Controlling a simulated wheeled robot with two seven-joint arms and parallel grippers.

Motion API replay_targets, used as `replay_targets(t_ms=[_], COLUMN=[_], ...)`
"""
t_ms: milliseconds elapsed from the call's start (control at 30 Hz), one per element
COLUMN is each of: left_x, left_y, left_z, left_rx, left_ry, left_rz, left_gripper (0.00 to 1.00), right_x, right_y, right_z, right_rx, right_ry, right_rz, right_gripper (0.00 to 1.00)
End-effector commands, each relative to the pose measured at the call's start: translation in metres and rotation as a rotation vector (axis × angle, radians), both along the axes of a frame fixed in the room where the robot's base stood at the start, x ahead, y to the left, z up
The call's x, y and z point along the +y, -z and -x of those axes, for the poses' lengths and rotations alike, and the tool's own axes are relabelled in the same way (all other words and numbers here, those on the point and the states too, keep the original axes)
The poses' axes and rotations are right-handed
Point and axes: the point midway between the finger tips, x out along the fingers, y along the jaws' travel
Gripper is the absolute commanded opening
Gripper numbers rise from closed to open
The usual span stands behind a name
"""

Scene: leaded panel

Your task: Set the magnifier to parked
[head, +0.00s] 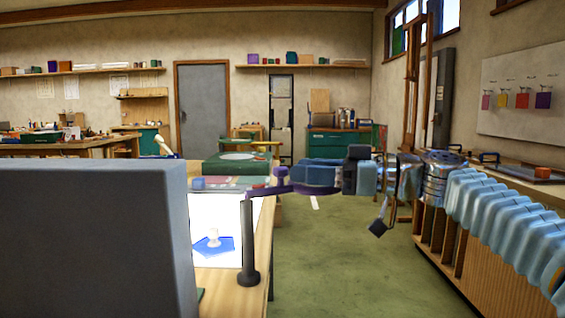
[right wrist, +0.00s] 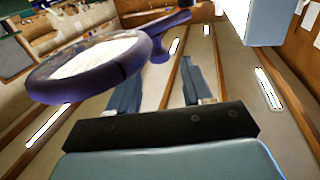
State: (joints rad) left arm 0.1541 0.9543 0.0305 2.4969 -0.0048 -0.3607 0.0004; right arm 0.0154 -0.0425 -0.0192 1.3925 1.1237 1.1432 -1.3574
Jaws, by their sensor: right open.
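The magnifier stands at the right edge of the bench on a dark upright post (head: 249,245). My right gripper (head: 347,178) is at the ring's right end. Its two fingers (right wrist: 160,88) are apart with nothing between them. Whether it touches the ring cannot be told. My left gripper is not in view.
A lit white panel (head: 228,212) on the bench holds a blue glass piece (head: 208,247) with a pale knob. A large grey block (head: 90,240) hides the left foreground. Green floor (head: 340,260) is clear right of the bench. A wooden rack (head: 450,250) stands at right.

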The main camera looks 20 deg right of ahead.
Motion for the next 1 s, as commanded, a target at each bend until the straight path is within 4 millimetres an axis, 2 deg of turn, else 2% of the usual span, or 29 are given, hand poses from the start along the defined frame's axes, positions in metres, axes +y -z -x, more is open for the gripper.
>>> replay_targets(t_ms=[100,300,667,900,1000], left_x=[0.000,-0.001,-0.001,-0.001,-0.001], left_y=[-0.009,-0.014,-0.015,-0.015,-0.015], left_z=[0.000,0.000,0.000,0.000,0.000], left_rx=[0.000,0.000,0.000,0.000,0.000], left_ry=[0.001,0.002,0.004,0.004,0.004], left_rz=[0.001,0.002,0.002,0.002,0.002], left_gripper=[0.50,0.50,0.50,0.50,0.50], right_x=[0.021,0.042,0.046,0.046,0.046], right_y=[-0.002,-0.001,0.000,0.000,0.000], right_z=[-0.013,-0.026,-0.028,-0.028,-0.028], right_rx=[0.003,0.001,0.001,0.001,0.001], right_ry=[-0.003,0.000,0.002,0.002,0.002], right_rz=[-0.001,0.000,0.000,0.000,0.000], right_gripper=[0.50,0.50,0.50,0.13,0.00])
